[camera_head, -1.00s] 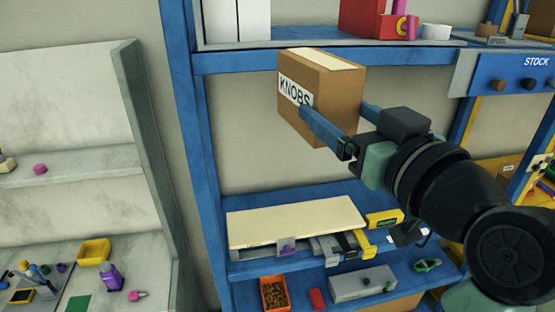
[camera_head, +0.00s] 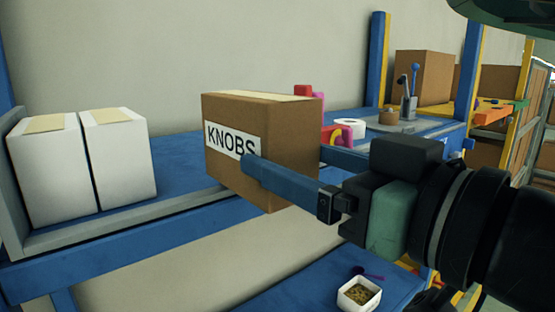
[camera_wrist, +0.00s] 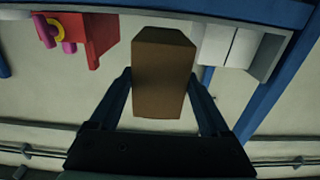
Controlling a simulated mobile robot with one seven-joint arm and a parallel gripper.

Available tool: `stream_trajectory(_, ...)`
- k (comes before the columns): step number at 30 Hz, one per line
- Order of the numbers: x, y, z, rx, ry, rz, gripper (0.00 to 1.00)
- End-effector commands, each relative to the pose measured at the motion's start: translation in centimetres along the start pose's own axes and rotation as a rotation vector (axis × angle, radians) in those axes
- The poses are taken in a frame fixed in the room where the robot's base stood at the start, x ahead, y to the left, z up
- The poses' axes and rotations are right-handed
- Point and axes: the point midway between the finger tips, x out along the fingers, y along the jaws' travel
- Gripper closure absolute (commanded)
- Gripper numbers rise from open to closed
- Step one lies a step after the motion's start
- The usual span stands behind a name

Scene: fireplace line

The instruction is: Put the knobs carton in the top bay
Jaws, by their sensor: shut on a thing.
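The knobs carton (camera_head: 285,160) is a brown cardboard box with a white KNOBS label and a pale tape strip on top. In the wrist view the carton (camera_wrist: 163,75) sits between both fingers (camera_wrist: 162,95).
Two white boxes (camera_head: 80,165) stand at the shelf's left, behind a grey front lip (camera_head: 140,208). A red thing with pink and yellow parts (camera_wrist: 85,35), partly hidden in the head view, stands at the right. A white roll (camera_head: 350,127) is near it. Bare shelf shows between boxes and carton.

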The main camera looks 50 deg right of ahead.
Motion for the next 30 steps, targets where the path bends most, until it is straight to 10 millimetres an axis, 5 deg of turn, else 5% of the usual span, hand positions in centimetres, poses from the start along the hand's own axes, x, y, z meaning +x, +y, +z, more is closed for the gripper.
stream_trajectory(8, 1.0, 0.0, 0.1, 0.001, 0.002, -0.001, 0.86)
stream_trajectory(30, 11.2, 0.0, 1.3, 0.001, 0.001, -0.001, 0.86)
